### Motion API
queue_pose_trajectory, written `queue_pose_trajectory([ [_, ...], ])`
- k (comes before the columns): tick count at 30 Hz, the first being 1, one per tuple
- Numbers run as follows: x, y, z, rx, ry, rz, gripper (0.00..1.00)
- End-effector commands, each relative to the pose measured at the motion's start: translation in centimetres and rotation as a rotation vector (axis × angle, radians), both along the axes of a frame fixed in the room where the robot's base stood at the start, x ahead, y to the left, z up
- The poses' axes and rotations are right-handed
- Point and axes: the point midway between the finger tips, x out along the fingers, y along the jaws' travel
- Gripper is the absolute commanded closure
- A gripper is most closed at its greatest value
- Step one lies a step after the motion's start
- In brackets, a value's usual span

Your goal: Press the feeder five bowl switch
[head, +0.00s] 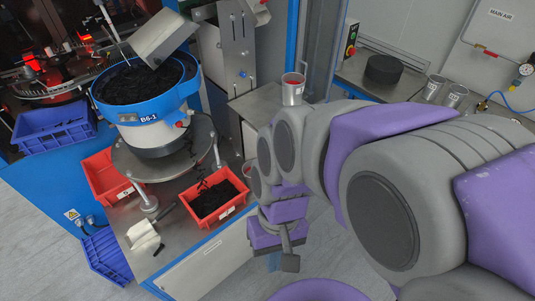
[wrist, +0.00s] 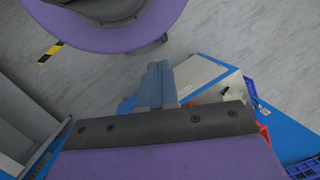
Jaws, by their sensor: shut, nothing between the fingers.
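The blue-rimmed feeder bowl (head: 155,103) stands on a round metal table at the left in the head view. It is full of black parts, and its label is too small to read surely as B5-1 or B6-1. A small red and white fitting (head: 182,124) sits at the bowl's lower right side; I cannot tell whether it is the bowl switch. My gripper (head: 288,262) hangs in front of the bench, right of and below the bowl and well apart from it. It is shut and empty. In the wrist view my gripper's fingers (wrist: 156,72) are together, with grey floor beyond.
Red bins (head: 228,195) and (head: 104,170) stand on the metal bench by the bowl. A metal hopper (head: 165,38) overhangs the bowl. A switch box (head: 351,40) with red and green buttons is farther back. Blue crates (head: 105,255) are at left.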

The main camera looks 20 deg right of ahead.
Motion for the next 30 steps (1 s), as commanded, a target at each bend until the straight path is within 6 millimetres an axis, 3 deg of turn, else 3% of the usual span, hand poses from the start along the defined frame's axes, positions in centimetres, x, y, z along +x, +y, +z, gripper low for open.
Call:
queue_pose_trajectory([
  [9,4.6,4.6,-1.5,0.249,0.137,-0.169,1.0],
  [16,8.9,6.8,-2.2,0.427,0.218,-0.317,1.0],
  [23,13.7,7.8,-3.2,0.602,0.297,-0.487,1.0],
  [30,19.5,7.2,-4.6,0.779,0.359,-0.688,1.0],
])
